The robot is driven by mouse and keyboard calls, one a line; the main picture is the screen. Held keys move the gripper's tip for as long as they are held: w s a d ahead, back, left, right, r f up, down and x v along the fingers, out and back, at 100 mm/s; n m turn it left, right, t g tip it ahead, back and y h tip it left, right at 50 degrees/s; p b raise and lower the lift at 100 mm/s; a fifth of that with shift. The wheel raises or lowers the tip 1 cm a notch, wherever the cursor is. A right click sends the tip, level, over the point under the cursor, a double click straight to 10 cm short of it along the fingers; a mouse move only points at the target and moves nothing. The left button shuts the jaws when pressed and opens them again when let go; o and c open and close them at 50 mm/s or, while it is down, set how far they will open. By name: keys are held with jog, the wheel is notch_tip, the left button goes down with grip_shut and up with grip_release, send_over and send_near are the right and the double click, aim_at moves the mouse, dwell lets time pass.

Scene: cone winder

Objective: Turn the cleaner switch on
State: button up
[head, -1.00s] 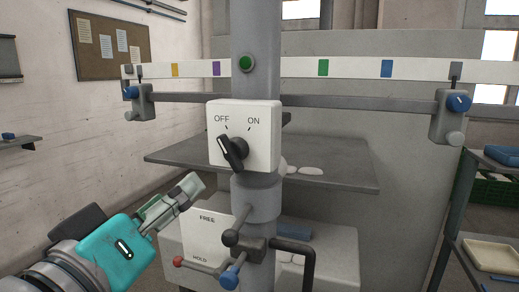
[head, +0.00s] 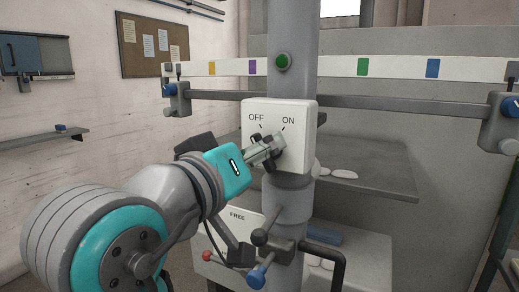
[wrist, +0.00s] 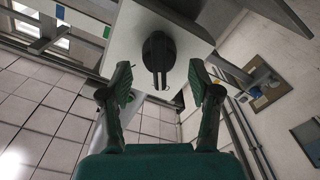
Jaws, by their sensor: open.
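The cleaner switch is a black rotary knob (head: 257,138) on a white box (head: 306,140) marked OFF at left and ON at right, fixed to a grey post. My gripper (head: 274,147) is in front of the box at the knob and hides much of it in the head view. In the wrist view the knob (wrist: 158,50) lies between the tips of my open gripper (wrist: 159,82), with a gap on each side. The knob's visible part leans toward OFF in the head view; its full pointer is hidden.
A grey bar crosses the post above the box. Below are a lever with a blue knob (head: 256,277), a red knob (head: 208,256) and a panel marked FREE (head: 238,228). A grey shelf (head: 375,185) stands behind the post. A green button (head: 282,62) is above.

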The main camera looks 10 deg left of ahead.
jog(key=shift+w+d, duration=0.25)
jog(key=shift+w, duration=0.45)
jog(key=c, duration=1.1)
jog(key=shift+c, duration=0.2)
jog(key=shift+m, duration=0.3)
jog(key=m, duration=0.5)
jog(key=shift+s+d, duration=0.1)
jog(key=shift+d, duration=0.1)
jog(key=m, duration=0.6)
jog(key=shift+d, duration=0.15)
jog(key=shift+m, duration=0.3)
